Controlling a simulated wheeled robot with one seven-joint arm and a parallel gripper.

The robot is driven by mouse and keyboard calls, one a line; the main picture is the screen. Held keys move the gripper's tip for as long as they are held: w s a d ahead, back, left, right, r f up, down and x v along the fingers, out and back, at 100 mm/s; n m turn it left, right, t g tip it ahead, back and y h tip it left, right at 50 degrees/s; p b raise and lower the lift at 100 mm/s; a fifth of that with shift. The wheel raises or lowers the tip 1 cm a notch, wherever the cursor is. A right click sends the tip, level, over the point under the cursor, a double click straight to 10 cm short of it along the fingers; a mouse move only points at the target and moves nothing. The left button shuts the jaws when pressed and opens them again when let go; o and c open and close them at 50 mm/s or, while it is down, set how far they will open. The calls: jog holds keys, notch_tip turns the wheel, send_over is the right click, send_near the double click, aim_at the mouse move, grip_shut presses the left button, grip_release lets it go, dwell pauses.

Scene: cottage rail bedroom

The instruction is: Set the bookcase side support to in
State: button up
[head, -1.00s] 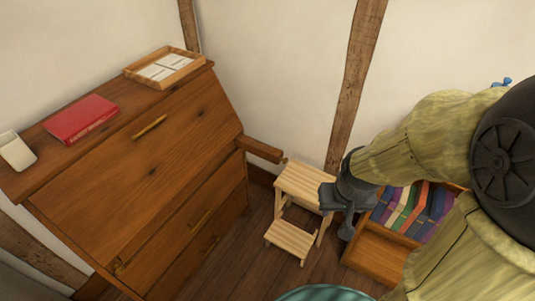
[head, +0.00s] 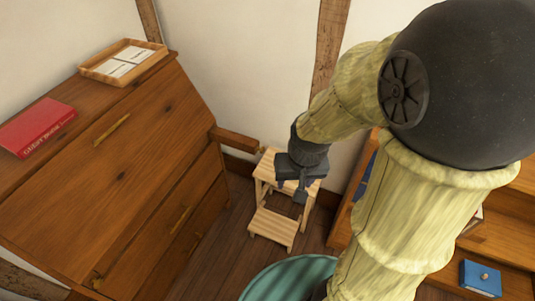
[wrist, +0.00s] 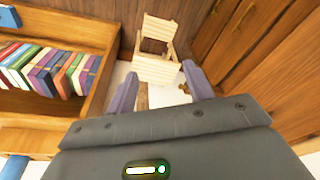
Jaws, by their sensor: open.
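The side support is a short wooden bar (head: 236,139) that sticks out from the right side of the brown wooden bureau (head: 150,150), near the wall. A small knob (head: 262,149) shows at its outer end. My gripper (head: 293,190) is open and empty, above the small wooden step stool (head: 272,228), to the right of the bar's end and apart from it. In the wrist view, the two purple fingers (wrist: 160,91) are spread, with pale wall and a brown strip showing between them. I cannot clearly tell the bar in the wrist view.
The stool also shows beyond the fingers in the wrist view (wrist: 156,65). A bookcase with several books (wrist: 60,70) stands on the left there. A red book (head: 37,127) and a tray (head: 125,62) lie on the bureau. A teal round thing (head: 290,278) is in front.

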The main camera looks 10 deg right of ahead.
jog(key=w+a+f+m+g+y+b, duration=0.1)
jog(key=w+f+m+y+b, duration=0.1)
jog(key=w+f+m+b, duration=0.4)
jog(key=w+f+m+g+y+b, duration=0.1)
jog(key=f+m+b, duration=0.1)
jog(key=f+b, duration=0.45)
jog(key=m+t+y+b, duration=1.05)
jog(key=m+b, duration=0.85)
jog(key=b, duration=0.4)
send_near(264, 150)
jog(key=v, duration=0.4)
jog(key=shift+w+f+y, duration=0.25)
jog(key=shift+f+y, duration=0.15)
jog(key=shift+y, duration=0.05)
jog(key=b+x, duration=0.3)
jog(key=x, duration=0.9)
jog(key=shift+s, duration=0.1)
